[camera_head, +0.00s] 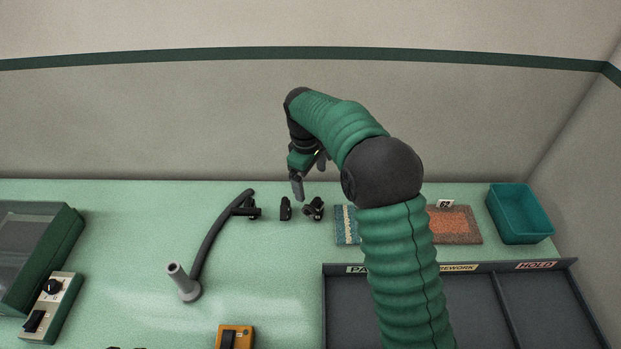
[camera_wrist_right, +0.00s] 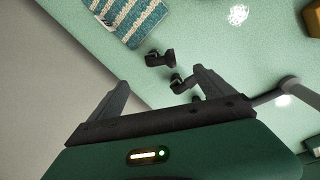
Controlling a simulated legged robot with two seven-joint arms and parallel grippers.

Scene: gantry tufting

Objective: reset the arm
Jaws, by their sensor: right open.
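My right arm, in a green ribbed sleeve with a dark elbow, rises from the lower right of the head view and bends left. Its gripper (camera_head: 310,178) is over the back of the green table, above two small black parts. In the right wrist view the gripper (camera_wrist_right: 160,82) has its two dark fingers wide apart, with nothing between them. The two small black parts, one (camera_wrist_right: 160,58) and another (camera_wrist_right: 183,82), lie beyond the fingers near the table edge. My left gripper is not in view.
A striped mat (camera_head: 346,224), a rust mat (camera_head: 458,225) and a teal bin (camera_head: 521,213) lie to the right. A dark divided tray (camera_head: 470,298) is in front. The left-middle table is mostly clear.

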